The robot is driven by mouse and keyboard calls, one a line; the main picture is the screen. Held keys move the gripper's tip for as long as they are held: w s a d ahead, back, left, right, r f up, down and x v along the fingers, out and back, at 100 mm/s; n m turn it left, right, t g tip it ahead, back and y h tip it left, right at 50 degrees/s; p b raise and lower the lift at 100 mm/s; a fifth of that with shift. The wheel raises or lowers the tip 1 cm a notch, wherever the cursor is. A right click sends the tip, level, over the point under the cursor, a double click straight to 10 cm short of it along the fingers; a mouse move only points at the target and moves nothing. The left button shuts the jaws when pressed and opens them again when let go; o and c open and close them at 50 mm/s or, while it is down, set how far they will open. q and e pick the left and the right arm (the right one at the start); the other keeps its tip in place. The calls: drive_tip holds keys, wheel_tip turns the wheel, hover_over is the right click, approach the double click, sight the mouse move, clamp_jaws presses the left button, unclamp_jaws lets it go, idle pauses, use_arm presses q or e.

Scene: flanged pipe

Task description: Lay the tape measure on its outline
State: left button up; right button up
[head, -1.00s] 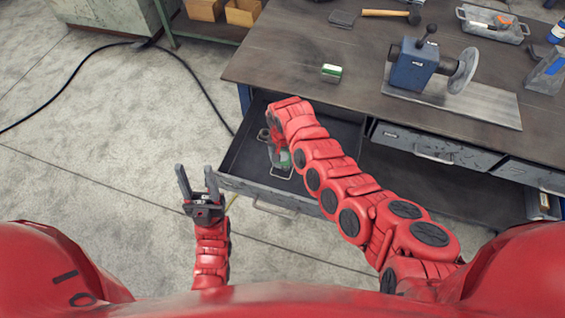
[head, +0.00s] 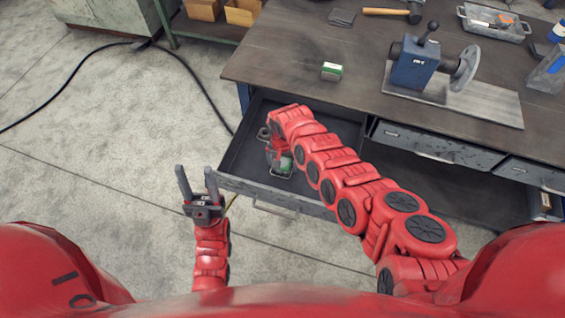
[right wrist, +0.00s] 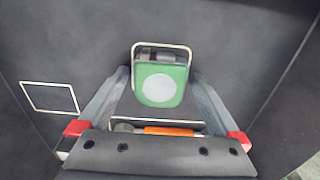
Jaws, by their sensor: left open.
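The green tape measure (right wrist: 160,80), with a pale round face, is in the open drawer (head: 236,160), between the fingers of my right gripper (right wrist: 160,78). Both fingers appear to touch its sides. A white rounded outline (right wrist: 161,44) on the dark drawer floor shows just past its top edge; the rest is hidden behind it. I cannot tell whether the tape measure touches the floor. In the head view, the tape measure (head: 286,163) is partly covered by my right gripper and arm. My left gripper (head: 197,182) is open and empty, outside the drawer.
An orange-handled tool (right wrist: 170,131) lies by another outline, partly hidden by my gripper. An empty white outline (right wrist: 50,97) is at the left. The workbench (head: 290,60) above holds a green-and-white box (head: 331,71) and a blue vise-like device (head: 415,65).

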sight(283, 163)
drive_tip(key=shift+r+p, duration=0.4)
drive_tip(key=shift+r, duration=0.35)
wheel_tip(283, 163, up, 11)
drive_tip(key=shift+f, duration=0.1)
idle(0.6)
